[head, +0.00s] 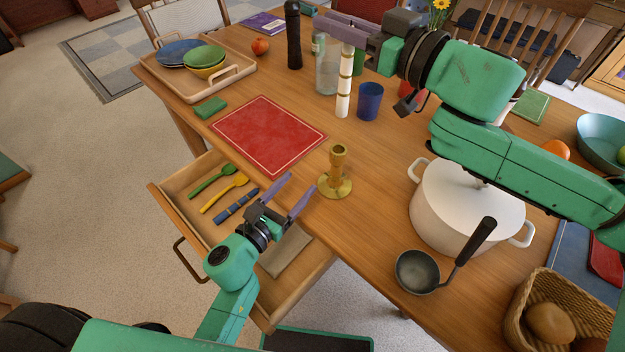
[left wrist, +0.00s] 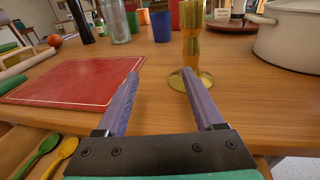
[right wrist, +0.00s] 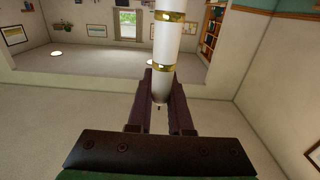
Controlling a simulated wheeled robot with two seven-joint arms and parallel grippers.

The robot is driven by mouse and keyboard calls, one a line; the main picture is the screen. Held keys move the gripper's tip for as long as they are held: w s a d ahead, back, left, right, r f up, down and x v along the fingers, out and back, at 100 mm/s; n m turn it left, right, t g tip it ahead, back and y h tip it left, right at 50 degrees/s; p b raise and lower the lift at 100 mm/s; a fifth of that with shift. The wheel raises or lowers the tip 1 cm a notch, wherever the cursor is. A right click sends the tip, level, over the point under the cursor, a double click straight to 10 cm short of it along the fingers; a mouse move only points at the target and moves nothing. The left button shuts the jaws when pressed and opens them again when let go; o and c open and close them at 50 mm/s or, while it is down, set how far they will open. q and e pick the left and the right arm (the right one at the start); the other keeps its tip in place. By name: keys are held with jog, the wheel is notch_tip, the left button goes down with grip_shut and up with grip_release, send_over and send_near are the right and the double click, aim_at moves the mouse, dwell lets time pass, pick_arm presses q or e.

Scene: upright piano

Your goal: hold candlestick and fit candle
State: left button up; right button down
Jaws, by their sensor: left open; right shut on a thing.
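The brass candlestick (head: 337,173) stands upright on the wooden table, right of the red mat. It also shows in the left wrist view (left wrist: 191,45), beyond the fingertips and a little right of centre. My left gripper (head: 289,188) is open and empty, just short of the candlestick. The white candle with gold bands (head: 344,88) hangs upright below my right gripper (head: 347,36), which is shut on its upper end. In the right wrist view the candle (right wrist: 167,45) sits between the fingers (right wrist: 160,90). The candle is above the table, behind the candlestick, apart from it.
A blue cup (head: 369,101) and a glass jar (head: 327,75) stand close to the candle. A white pot (head: 464,205) and a ladle (head: 418,271) are right of the candlestick. An open drawer (head: 167,210) with utensils lies below my left gripper. A red mat (head: 268,134) lies flat.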

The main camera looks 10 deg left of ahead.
aim_at(344, 157)
pick_arm(q)
jog(key=d, duration=0.1)
jog(key=s+d+r+h, duration=0.1)
jog(key=d+r+m+h, duration=0.1)
jog(key=d, duration=0.1)
jog(key=shift+s, duration=0.3)
jog(key=shift+w+d+r, duration=0.15)
jog(key=shift+w+d, duration=0.05)
jog(key=shift+d, duration=0.15)
jog(key=x, duration=1.1)
jog(key=shift+w, duration=0.2)
grip_shut()
